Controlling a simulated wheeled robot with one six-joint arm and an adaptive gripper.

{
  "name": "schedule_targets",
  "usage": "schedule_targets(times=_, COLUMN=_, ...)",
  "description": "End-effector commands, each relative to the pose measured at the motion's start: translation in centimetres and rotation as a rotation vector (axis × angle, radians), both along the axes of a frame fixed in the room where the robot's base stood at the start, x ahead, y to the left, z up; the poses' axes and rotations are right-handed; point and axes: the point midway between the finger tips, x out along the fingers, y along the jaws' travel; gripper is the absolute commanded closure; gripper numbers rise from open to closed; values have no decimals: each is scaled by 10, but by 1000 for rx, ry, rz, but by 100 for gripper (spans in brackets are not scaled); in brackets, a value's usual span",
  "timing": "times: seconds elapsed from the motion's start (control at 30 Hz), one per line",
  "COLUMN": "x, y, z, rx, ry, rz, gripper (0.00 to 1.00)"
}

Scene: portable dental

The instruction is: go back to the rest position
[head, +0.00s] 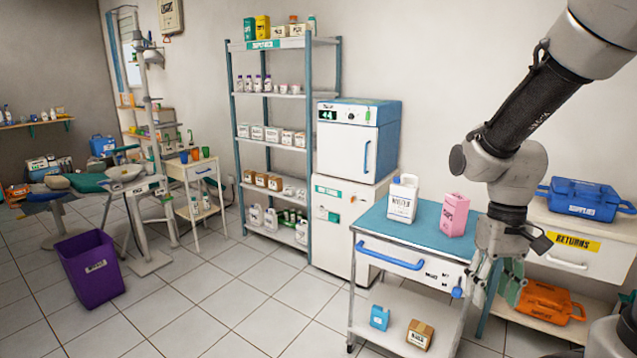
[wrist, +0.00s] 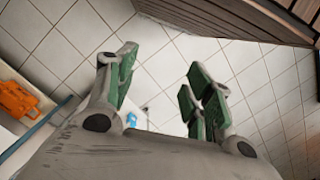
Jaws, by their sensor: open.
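My gripper (head: 492,283) hangs down at the right of the head view, at the end of my raised arm. It is beside the right end of the blue-topped cart (head: 427,228), on the near side of it. In the wrist view my gripper (wrist: 158,88) has its green-padded fingers spread wide apart, with nothing between them but floor tiles. It is open and empty.
The cart holds a white jug (head: 403,198) and a pink carton (head: 454,215). A returns cabinet (head: 590,245) with a blue case (head: 583,200) and an orange case (head: 545,300) stands at right. A purple bin (head: 91,268) stands at left. The middle floor is clear.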

Motion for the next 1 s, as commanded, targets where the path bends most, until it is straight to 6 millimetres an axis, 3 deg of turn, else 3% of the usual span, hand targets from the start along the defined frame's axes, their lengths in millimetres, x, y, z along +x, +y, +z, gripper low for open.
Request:
schedule_targets(times=0.03, x=-11, y=-7, z=20, rx=-7, ry=-39, rz=4, gripper=48)
schedule_targets(times=0.2, x=-42, y=-24, z=71, rx=-28, ry=-197, rz=3, gripper=48)
schedule_targets(times=0.5, x=-64, y=-35, z=130, rx=-29, ry=-502, rz=-41, gripper=48)
schedule_targets(times=0.63, x=-67, y=-37, z=139, rx=-29, ry=-547, rz=-51, gripper=48)
schedule_targets(times=1.0, x=-67, y=-37, z=140, rx=-30, ry=-548, rz=-52, gripper=48)
